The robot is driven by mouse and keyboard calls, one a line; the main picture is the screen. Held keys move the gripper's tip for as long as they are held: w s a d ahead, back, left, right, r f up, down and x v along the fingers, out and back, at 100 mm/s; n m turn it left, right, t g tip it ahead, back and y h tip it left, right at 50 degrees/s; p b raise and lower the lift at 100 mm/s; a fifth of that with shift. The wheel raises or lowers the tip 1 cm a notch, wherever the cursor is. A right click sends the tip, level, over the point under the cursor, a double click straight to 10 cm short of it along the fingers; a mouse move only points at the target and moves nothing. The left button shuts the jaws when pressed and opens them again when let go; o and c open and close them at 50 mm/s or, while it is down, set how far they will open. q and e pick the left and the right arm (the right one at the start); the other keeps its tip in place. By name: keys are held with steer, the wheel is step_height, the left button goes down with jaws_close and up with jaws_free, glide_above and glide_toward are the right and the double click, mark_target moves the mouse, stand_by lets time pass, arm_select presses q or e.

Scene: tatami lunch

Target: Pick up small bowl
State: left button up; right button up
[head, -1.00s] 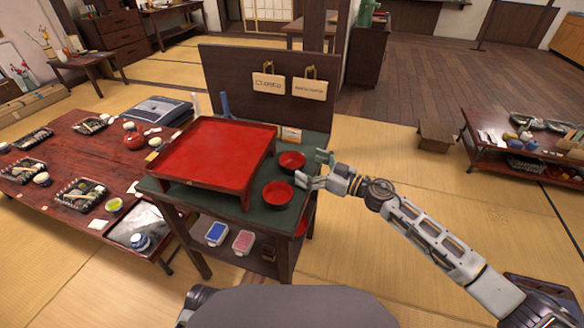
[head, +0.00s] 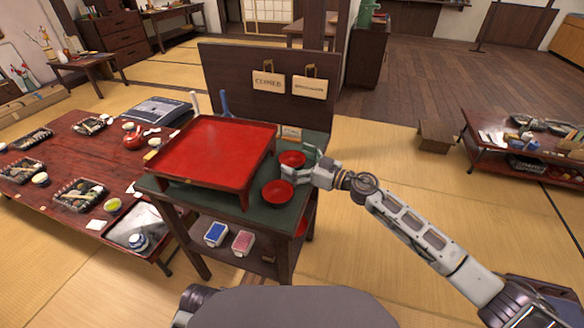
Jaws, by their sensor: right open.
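Two small red bowls with dark outsides stand on the green top of the stand (head: 262,216), right of the red tray table. The far bowl (head: 291,158) is partly hidden by my right gripper. The near bowl (head: 277,192) is fully in view, and I cannot tell clearly which is smaller. My right gripper (head: 298,164) reaches in from the right and is open. One finger is behind the far bowl's right side and the other is at its near side; contact is not clear. My left gripper is out of view.
The raised red tray table (head: 208,155) fills the stand's left part. A dark upright panel (head: 235,85) with two hanging signs rises behind. Card boxes (head: 216,233) lie on the shelf below. A low table (head: 65,145) with set trays stands left.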

steer(key=shift+w+a, duration=0.3)
steer(key=shift+a, duration=0.15)
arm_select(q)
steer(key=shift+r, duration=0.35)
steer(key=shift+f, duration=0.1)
arm_select(e)
steer(key=shift+c, duration=1.1)
steer(key=c, duration=0.9)
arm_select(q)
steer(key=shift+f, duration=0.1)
arm_select(e)
steer(key=shift+r, duration=0.2)
